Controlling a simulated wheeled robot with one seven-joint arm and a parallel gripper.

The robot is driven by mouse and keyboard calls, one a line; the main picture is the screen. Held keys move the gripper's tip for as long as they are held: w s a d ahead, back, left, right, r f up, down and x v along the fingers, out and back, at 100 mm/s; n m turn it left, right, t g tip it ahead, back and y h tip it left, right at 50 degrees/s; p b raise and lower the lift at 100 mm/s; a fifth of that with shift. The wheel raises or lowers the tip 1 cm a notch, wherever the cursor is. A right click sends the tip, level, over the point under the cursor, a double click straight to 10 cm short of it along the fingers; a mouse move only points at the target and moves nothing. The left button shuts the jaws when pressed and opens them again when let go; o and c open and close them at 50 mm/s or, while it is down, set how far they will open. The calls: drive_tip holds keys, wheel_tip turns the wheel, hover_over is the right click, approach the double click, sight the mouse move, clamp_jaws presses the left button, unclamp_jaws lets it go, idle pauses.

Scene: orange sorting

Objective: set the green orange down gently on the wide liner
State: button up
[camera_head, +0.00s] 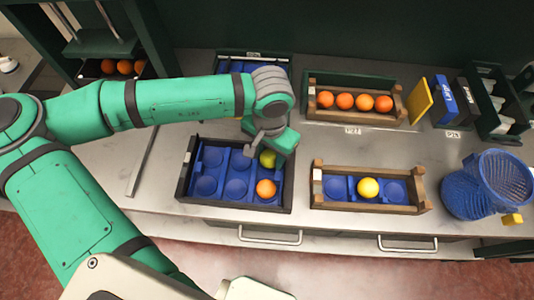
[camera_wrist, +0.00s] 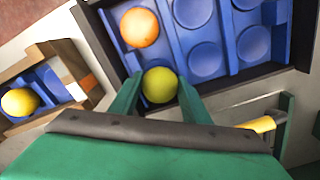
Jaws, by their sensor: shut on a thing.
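The wide blue liner (camera_head: 205,185) with two rows of round cups sits in a black crate (camera_head: 184,178) at the front middle of the bench. It also fills the top of the wrist view (camera_wrist: 200,55). The green orange (camera_head: 267,159) is yellow-green and is at the liner's back right corner cup in the head view. In the wrist view the green orange (camera_wrist: 159,85) is between the two fingers of my gripper (camera_wrist: 157,92), which is shut on it. I cannot tell whether its underside touches the liner. My gripper (camera_head: 270,148) partly hides that corner.
An orange (camera_head: 266,189) lies in the liner's front right cup. A wooden crate (camera_head: 416,208) to the right holds a yellow fruit (camera_head: 368,187) in a narrower blue liner. Behind it stands a wooden crate of oranges (camera_head: 345,101). A blue basket (camera_head: 470,192) stands at far right.

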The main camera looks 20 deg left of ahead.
drive_tip(key=shift+w, duration=0.15)
drive_tip(key=shift+s+a, duration=0.15)
drive_tip(key=shift+s, duration=0.1)
drive_tip(key=shift+d, duration=0.55)
drive_tip(key=shift+a, duration=0.15)
drive_tip(key=shift+w+a, duration=0.2)
drive_tip(key=shift+w, duration=0.05)
drive_tip(key=shift+s+a, duration=0.2)
drive_tip(key=shift+a, duration=0.05)
drive_tip(key=shift+d, duration=0.45)
drive_tip(key=shift+a, duration=0.1)
